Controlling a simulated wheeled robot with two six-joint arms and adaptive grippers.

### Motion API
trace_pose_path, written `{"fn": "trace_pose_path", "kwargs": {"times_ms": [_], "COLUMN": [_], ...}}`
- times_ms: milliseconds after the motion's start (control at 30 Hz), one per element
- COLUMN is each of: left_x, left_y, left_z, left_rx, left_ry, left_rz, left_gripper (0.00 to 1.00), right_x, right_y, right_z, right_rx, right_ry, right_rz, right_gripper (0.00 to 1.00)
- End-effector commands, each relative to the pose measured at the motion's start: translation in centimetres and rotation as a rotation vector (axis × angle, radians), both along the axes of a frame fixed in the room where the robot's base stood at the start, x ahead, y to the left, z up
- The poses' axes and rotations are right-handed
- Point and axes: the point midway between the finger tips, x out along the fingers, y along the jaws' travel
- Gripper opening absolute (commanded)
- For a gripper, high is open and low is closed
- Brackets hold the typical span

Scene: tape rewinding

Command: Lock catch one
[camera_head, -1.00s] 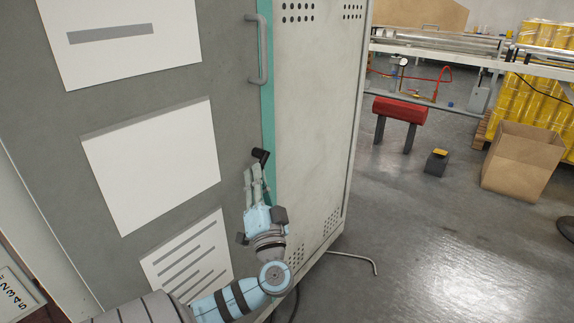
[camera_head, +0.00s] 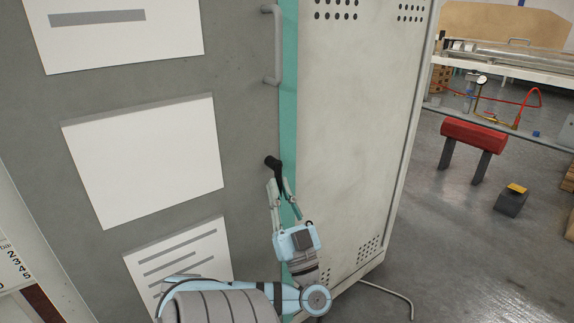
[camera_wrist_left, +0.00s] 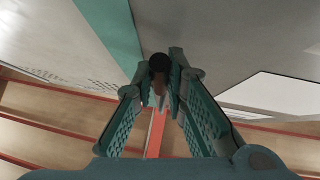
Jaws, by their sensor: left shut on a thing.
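The catch (camera_head: 273,162) is a small black lever on the grey cabinet door near its right edge. Its round end is at the upper left and its arm slants down to the right. My left gripper (camera_head: 279,187) comes from below, with its fingers shut on the lever's arm. In the left wrist view, the catch's dark round end (camera_wrist_left: 159,63) shows between the fingertips of the left gripper (camera_wrist_left: 160,80). The fingers partly hide the lever arm. My right gripper is not in view.
The grey door (camera_head: 245,120) carries white panels and a grey bar handle (camera_head: 277,45) above the catch. A teal strip (camera_head: 288,110) and a pale perforated side wall (camera_head: 350,130) lie to the right. A red-topped stand (camera_head: 474,135) is on the open floor beyond.

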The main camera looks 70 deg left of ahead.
Motion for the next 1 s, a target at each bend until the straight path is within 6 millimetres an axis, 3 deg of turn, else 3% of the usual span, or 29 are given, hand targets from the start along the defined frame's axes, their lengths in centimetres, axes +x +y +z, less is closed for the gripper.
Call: {"fn": "trace_pose_path", "kwargs": {"times_ms": [533,567,667,1000], "left_x": [0.30,0.29,0.24,0.07], "left_y": [-0.13,-0.13,-0.11,-0.27], "left_z": [-0.02,-0.02,-0.02,-0.29], "left_rx": [0.005,0.005,0.005,0.004], "left_ry": [-0.028,-0.027,-0.027,-0.027], "left_rz": [-0.008,-0.008,-0.006,-0.003], "left_gripper": [0.00,0.17,0.33,0.33], "right_x": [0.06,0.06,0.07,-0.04], "right_y": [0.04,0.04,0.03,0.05], "right_z": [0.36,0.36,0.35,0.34], "right_rx": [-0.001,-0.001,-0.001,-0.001], "right_ry": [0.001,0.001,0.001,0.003], "right_rz": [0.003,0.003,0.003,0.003], "right_gripper": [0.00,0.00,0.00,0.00]}}
